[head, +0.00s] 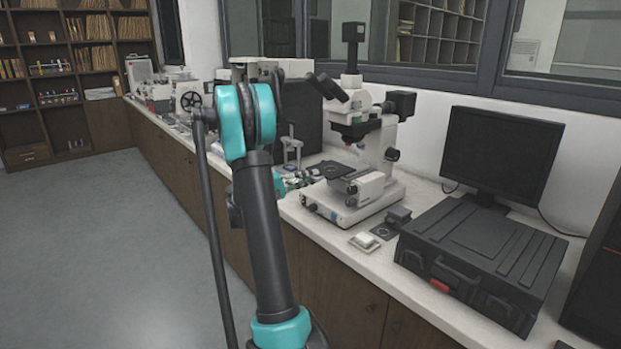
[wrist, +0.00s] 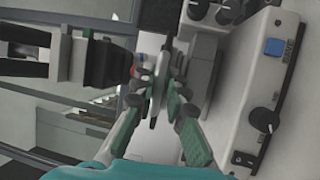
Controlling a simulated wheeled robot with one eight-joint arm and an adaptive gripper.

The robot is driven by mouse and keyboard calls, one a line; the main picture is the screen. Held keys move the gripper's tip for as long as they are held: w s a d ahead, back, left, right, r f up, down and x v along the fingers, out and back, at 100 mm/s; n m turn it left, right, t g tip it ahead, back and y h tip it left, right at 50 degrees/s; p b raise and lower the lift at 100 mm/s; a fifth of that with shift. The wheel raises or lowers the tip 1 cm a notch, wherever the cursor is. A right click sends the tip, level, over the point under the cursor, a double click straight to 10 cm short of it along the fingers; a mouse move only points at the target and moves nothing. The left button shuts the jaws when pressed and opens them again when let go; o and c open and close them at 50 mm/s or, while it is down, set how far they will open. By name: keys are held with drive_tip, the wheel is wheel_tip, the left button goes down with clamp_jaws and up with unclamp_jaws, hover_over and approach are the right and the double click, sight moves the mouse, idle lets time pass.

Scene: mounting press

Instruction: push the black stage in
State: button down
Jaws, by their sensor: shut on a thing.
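The black stage (head: 336,169) is a flat dark plate on the white microscope (head: 354,197), below its objectives, and it sticks out to the left in the head view. My gripper (head: 306,178) is at the stage's left edge, partly hidden behind my arm. In the wrist view, my gripper (wrist: 158,97) has its green-padded fingers on either side of the stage (wrist: 156,85), which shows nearly edge-on as a thin plate. The fingers are shut on it. The exact contact is hard to see.
The microscope base with knobs (wrist: 262,100) lies close to the fingers. The objective housing (wrist: 105,65) is on the other side. A black case (head: 478,258), a monitor (head: 502,155) and small items stand on the bench at the right. The floor at the left is clear.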

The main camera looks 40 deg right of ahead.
drive_tip(key=shift+r, duration=0.1)
drive_tip(key=d, duration=0.4)
drive_tip(key=shift+w+d, duration=0.1)
drive_tip(key=shift+w, duration=0.2)
drive_tip(key=c, duration=1.6)
unclamp_jaws()
drive_tip(key=v, duration=1.2)
